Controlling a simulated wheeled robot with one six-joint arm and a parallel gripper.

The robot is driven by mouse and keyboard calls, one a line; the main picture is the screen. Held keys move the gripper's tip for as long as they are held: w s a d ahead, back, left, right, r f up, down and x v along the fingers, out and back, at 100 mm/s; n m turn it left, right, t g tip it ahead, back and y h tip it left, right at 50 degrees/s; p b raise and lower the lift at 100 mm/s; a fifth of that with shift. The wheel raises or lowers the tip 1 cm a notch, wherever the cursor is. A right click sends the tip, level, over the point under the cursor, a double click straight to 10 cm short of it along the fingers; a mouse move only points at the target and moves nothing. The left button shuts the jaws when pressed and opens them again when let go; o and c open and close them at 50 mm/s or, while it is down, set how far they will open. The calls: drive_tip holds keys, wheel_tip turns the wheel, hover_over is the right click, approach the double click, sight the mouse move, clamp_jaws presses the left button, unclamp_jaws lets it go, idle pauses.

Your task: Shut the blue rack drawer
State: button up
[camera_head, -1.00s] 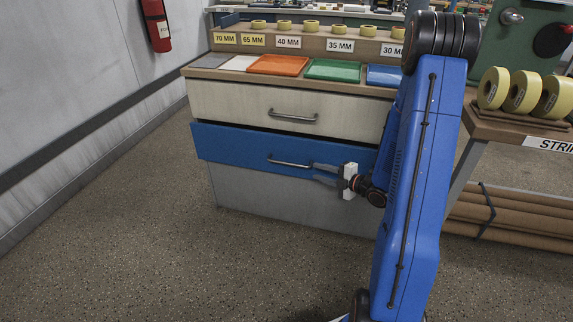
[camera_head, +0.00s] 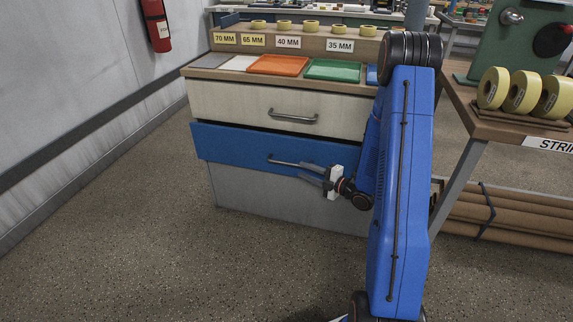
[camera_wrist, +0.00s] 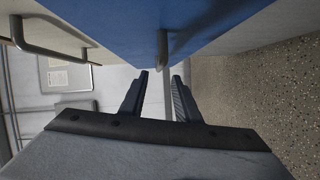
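The blue rack drawer (camera_head: 225,145) is the lower drawer of the cabinet. Its front juts out a little, with a dark gap along its top edge. Its bar handle (camera_head: 285,161) runs across the front. My gripper (camera_head: 302,170) is in front of the handle's right part, fingers pointing left. In the wrist view the two fingers (camera_wrist: 160,88) are apart, with nothing held between them. The blue front (camera_wrist: 130,20) fills the top there, and the handle (camera_wrist: 162,45) shows end-on, just beyond the fingertips and roughly in line with the gap. Contact with the handle cannot be told.
A cream drawer (camera_head: 235,101) with its own handle (camera_head: 293,117) is above. Trays, including an orange one (camera_head: 278,65) and a green one (camera_head: 333,70), lie on the cabinet top. A side table (camera_head: 490,122) stands right, above brown rolls (camera_head: 500,218). Floor ahead is clear.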

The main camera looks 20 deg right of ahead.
sight(286, 163)
drive_tip(key=x, duration=1)
drive_tip(key=shift+f, duration=0.1)
clamp_jaws()
